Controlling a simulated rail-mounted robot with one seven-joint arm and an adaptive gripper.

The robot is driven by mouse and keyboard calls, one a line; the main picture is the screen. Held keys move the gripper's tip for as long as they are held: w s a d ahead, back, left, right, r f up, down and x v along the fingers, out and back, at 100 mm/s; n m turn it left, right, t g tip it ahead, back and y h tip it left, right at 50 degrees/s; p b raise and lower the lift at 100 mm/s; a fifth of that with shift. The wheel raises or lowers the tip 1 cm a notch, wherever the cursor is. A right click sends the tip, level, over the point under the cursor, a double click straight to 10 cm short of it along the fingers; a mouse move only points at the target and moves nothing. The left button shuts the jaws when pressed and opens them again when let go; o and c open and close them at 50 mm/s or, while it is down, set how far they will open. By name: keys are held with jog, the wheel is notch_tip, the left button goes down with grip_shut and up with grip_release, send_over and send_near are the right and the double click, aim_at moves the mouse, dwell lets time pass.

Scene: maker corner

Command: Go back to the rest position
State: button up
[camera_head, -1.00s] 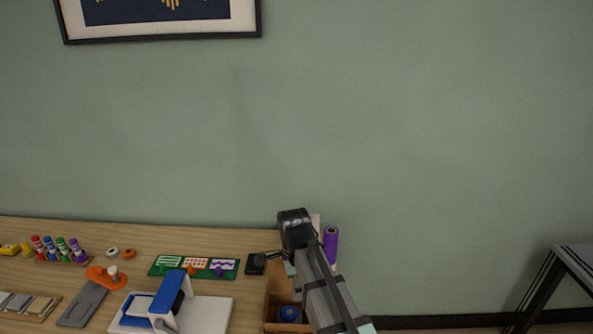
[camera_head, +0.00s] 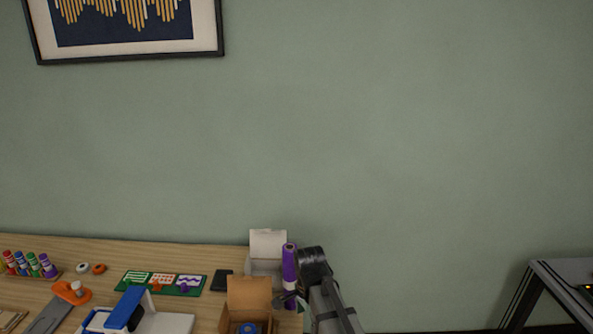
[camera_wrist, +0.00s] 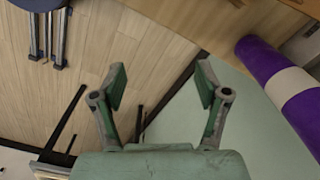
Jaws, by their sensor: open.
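My gripper (camera_wrist: 160,88) is open and empty in the wrist view, its two fingers spread apart over floor and wall. In the head view my arm reaches up at the table's right end, and my gripper (camera_head: 290,300) shows only in small part beside the cardboard box. A purple roll with a white band (camera_wrist: 280,85) lies to the right of the fingers in the wrist view, apart from them. The purple roll also shows in the head view (camera_head: 289,268), upright just left of my arm.
The wooden table (camera_head: 70,248) holds an open cardboard box (camera_head: 249,293), a white box (camera_head: 268,245), a black flat item (camera_head: 222,280), a green board (camera_head: 135,290), an orange tool (camera_head: 72,292) and several markers (camera_head: 32,265). A dark-framed stand (camera_head: 540,290) is at right. Between is open room.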

jog(key=s+d+f+n, duration=0.5)
jog(key=d+f+n, duration=0.15)
jog(key=f, duration=0.25)
jog(key=s+d+f+n, duration=0.6)
jog(key=d+f, duration=0.2)
jog(key=s+f+g, duration=0.3)
jog(key=s+f, duration=0.6)
jog(key=s, duration=0.5)
jog(key=s+f+g, duration=0.3)
jog(key=s+f, duration=0.6)
jog(key=s, duration=0.5)
jog(key=shift+a+g, duration=0.3)
jog(key=shift+a, duration=0.05)
jog(key=shift+f, duration=0.1)
